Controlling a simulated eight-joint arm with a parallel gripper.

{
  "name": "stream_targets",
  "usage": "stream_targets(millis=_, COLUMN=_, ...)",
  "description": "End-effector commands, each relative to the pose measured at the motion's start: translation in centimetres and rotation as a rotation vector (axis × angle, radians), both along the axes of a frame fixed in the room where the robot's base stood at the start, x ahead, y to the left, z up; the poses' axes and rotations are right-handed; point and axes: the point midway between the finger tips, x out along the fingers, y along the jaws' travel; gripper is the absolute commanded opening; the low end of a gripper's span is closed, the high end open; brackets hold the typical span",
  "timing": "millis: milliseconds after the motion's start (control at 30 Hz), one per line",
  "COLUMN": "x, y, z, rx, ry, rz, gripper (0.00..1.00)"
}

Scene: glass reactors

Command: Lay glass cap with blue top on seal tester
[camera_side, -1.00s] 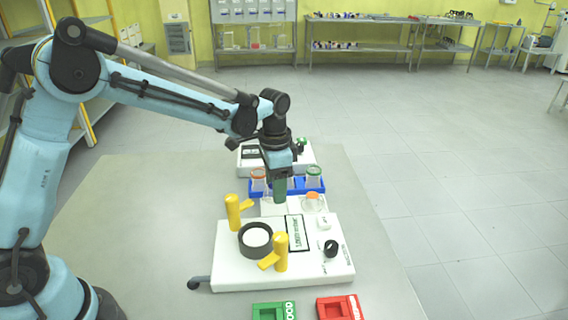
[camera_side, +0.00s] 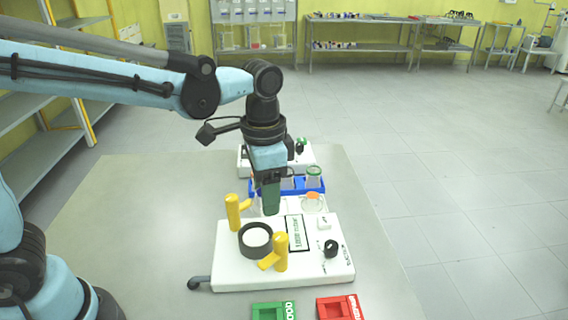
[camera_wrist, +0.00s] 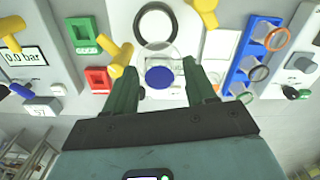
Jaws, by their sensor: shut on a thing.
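My gripper (camera_wrist: 162,90) is shut on a clear glass cap (camera_wrist: 158,53) with a round blue top (camera_wrist: 159,77), held between its green fingers in the wrist view. In the side view my gripper (camera_side: 270,211) points down just behind the seal tester, and its fingers hide most of the cap. The seal tester (camera_side: 232,277) appears to be the white device with a black ring (camera_side: 246,249) around a white disc, two yellow clamps and a display. Its ring (camera_wrist: 155,8) also shows in the wrist view, beyond the cap.
A yellow clamp (camera_side: 234,214) stands close left of my gripper, another (camera_side: 281,252) in front of it. A blue rack (camera_side: 316,188) with glass pieces and an orange-topped glass piece (camera_side: 312,198) lie behind the tester. Green (camera_side: 268,311) and red (camera_side: 337,307) trays are in front.

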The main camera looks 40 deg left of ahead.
Motion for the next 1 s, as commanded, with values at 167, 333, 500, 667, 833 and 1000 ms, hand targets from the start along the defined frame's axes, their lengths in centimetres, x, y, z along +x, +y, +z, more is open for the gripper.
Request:
stream_targets(millis=167, x=-1.7, y=0.9, z=0.2, rx=-0.001, ry=-0.001, rz=0.001, gripper=0.29)
stream_targets(millis=333, x=-2.0, y=1.1, z=-0.4, rx=-0.001, ry=-0.001, rz=0.0, gripper=0.29)
stream_targets(millis=500, x=-2.0, y=1.1, z=-1.8, rx=-0.001, ry=-0.001, rz=0.0, gripper=0.29)
stream_targets(millis=667, x=-2.0, y=1.1, z=-3.0, rx=-0.001, ry=-0.001, rz=0.0, gripper=0.29)
stream_targets(millis=833, x=-2.0, y=1.1, z=-3.7, rx=-0.001, ry=-0.001, rz=0.0, gripper=0.29)
stream_targets(millis=1000, x=-2.0, y=1.1, z=-3.8, rx=-0.001, ry=-0.001, rz=0.0, gripper=0.29)
